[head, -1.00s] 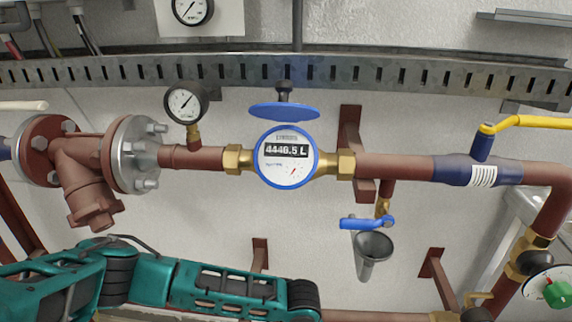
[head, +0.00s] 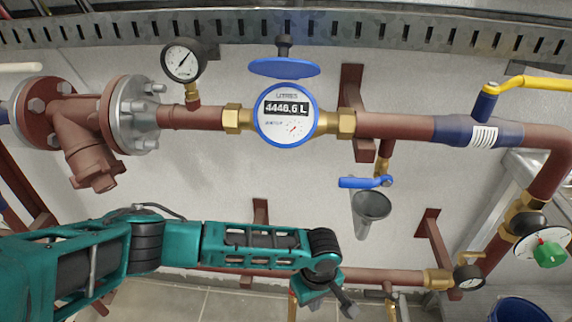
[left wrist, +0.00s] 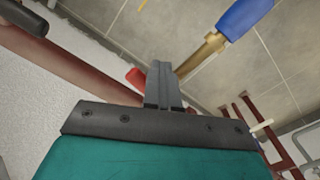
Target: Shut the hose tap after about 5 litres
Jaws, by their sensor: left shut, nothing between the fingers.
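The round blue-rimmed water meter (head: 286,114) sits in the pipe in the head view and reads about 4446.6 L; its last digit is small. My left gripper (head: 347,305) is low in the head view, below the lower pipe. Its fingers show closed together and empty in the left wrist view (left wrist: 163,82). There, a red lever (left wrist: 136,77) shows just beside the fingers, partly hidden by them; I cannot tell whether they touch. A brass fitting (left wrist: 203,54) with a blue end (left wrist: 243,16) runs off behind, probably the hose tap. My right gripper is not in view.
A blue-lever valve (head: 365,182) hangs above a grey funnel (head: 371,206). The lower pipe (head: 385,276) runs behind my left forearm. A yellow-lever valve (head: 535,84) and a green-knobbed dial (head: 549,252) are at right. A blue bucket (head: 520,309) stands lower right.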

